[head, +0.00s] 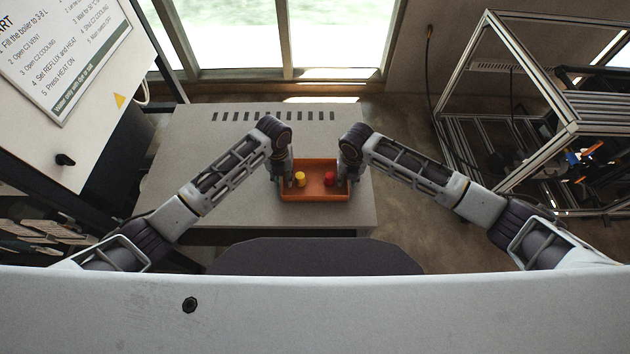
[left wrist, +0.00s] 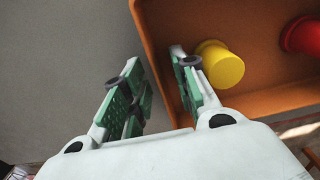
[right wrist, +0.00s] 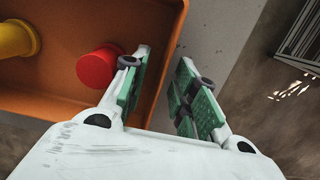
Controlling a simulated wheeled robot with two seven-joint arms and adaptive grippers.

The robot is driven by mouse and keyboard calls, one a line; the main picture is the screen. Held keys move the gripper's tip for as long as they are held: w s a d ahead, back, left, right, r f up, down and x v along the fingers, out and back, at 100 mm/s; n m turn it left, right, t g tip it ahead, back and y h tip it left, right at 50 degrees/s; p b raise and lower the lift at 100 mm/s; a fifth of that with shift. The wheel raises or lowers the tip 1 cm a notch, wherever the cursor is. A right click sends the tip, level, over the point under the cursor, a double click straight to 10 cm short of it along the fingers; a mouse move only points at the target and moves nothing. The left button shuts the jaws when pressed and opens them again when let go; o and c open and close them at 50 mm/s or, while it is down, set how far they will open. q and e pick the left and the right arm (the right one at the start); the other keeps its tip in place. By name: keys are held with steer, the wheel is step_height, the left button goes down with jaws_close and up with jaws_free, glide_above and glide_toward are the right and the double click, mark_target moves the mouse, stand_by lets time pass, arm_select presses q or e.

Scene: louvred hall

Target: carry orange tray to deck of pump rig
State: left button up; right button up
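The orange tray (head: 315,196) sits on a grey table with a yellow piece (head: 299,179) and a red piece (head: 330,178) in it. My left gripper (head: 281,178) is at the tray's left end; in the left wrist view its fingers (left wrist: 158,92) are apart, one inside the tray and one outside, with the wall between them. My right gripper (head: 349,178) is at the right end; in the right wrist view its fingers (right wrist: 163,88) are likewise apart, straddling the wall. Neither gripper visibly clamps the wall.
The grey table (head: 195,150) is otherwise bare, with slots along its far edge. A metal-framed rig (head: 545,120) with slatted levels stands at right, past open floor (head: 400,125). A panel with a printed instruction sheet (head: 65,45) stands at left. Windows are behind.

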arm_select(q)
steer(key=shift+c, duration=0.2)
arm_select(e)
steer(key=shift+c, duration=0.2)
arm_select(q)
jaws_close()
arm_select(e)
jaws_close()
arm_select(q)
steer(key=shift+r, duration=0.2)
arm_select(e)
steer(key=shift+r, duration=0.25)
